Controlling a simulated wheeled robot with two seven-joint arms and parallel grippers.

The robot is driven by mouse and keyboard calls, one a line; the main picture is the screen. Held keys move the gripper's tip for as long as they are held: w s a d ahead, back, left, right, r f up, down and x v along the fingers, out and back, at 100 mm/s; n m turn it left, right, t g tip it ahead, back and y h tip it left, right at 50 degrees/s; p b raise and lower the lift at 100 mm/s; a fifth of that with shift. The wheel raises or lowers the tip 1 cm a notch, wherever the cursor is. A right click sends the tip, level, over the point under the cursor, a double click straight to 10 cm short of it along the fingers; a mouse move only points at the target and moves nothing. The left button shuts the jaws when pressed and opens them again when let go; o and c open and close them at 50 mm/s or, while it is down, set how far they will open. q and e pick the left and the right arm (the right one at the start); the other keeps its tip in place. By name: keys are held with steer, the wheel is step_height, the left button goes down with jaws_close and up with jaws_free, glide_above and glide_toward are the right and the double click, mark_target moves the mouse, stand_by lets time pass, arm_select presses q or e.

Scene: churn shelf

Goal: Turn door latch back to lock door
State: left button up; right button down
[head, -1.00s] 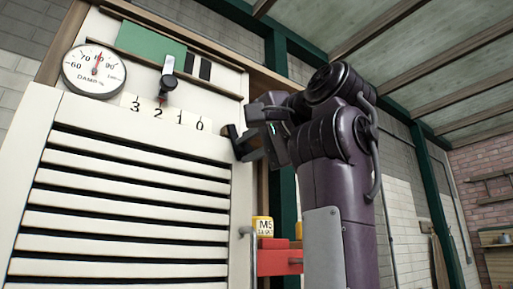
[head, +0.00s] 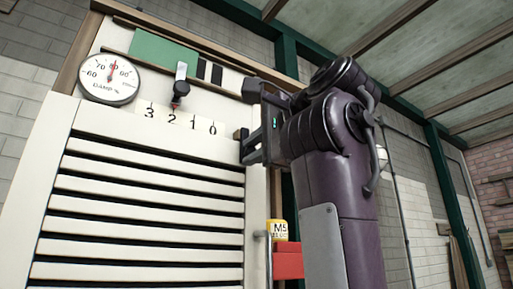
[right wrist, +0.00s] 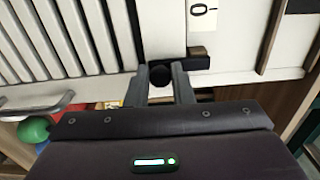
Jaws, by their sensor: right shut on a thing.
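The white slatted door (head: 60,145) stands upright at the left in the head view. The dark door latch (right wrist: 195,62) shows in the right wrist view at the door's edge, below the "0" label, as a short bar lying across the picture. My right gripper (head: 247,147) is at the door's upper right corner. In the right wrist view its two fingers (right wrist: 161,82) are shut around the latch's dark round knob. In the head view the gripper hides most of the latch. My left gripper is in neither current view.
Above the door are a round damp gauge (head: 109,79), a slider (head: 180,85) and a "3 2 1 0" number strip (head: 180,118). A grey door handle (head: 262,245) and a red block with a yellow "M5" box (head: 278,230) are below the gripper.

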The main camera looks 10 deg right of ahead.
steer(key=c, duration=1.3)
jaws_free()
steer(key=shift+w+a, duration=0.1)
steer(key=b+v, duration=0.3)
steer(key=v, duration=0.5)
steer(key=shift+w, duration=0.15)
